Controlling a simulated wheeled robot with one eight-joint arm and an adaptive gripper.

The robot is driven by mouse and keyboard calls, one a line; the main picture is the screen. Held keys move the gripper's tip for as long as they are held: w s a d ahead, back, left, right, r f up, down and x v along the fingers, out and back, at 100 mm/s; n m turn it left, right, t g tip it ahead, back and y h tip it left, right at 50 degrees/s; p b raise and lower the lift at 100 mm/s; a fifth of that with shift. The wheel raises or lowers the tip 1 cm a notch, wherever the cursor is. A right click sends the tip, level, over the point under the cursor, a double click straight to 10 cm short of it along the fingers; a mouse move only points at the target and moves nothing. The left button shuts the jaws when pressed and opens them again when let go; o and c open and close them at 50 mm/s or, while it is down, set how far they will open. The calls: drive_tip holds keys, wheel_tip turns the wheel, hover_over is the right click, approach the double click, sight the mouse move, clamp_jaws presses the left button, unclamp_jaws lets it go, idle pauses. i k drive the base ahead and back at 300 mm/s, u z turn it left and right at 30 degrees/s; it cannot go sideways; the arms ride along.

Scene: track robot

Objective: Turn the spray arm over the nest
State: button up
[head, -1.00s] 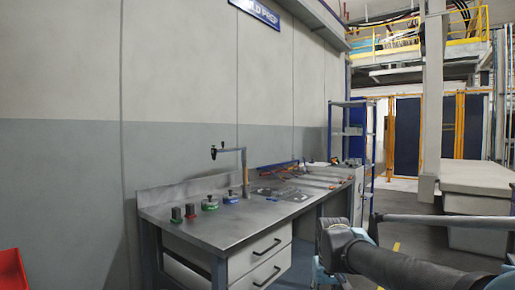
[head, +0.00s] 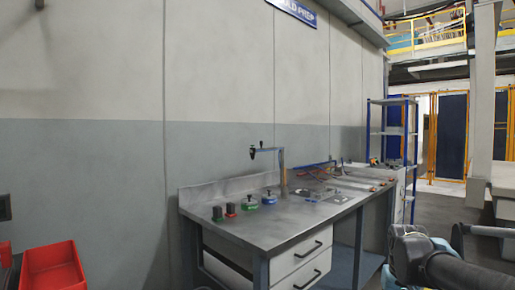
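The spray arm (head: 282,172) stands on the metal workbench (head: 250,229) as an upright post with a horizontal bar. The bar reaches left and ends in a dark nozzle or handle (head: 253,153). Small green, red and dark fixtures (head: 250,203) sit on the bench left of the post. I cannot tell which thing is the nest; flat grey pieces (head: 312,195) lie right of the post. My arm shows at the lower right, apart from the bench, and I cannot make out gripper fingers there.
Red bins (head: 50,268) stand at the lower left. The bench has drawers (head: 300,260) under it and a wall behind it. A blue-framed shelf (head: 392,135) stands beyond its far end. Grey floor (head: 440,205) shows at right.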

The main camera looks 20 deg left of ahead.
sight(253, 150)
drive_tip(key=u, duration=0.05)
drive_tip(key=k, duration=0.35)
drive_tip(key=u, duration=0.7)
drive_tip(key=i, duration=0.5)
drive_tip(key=u, duration=0.05)
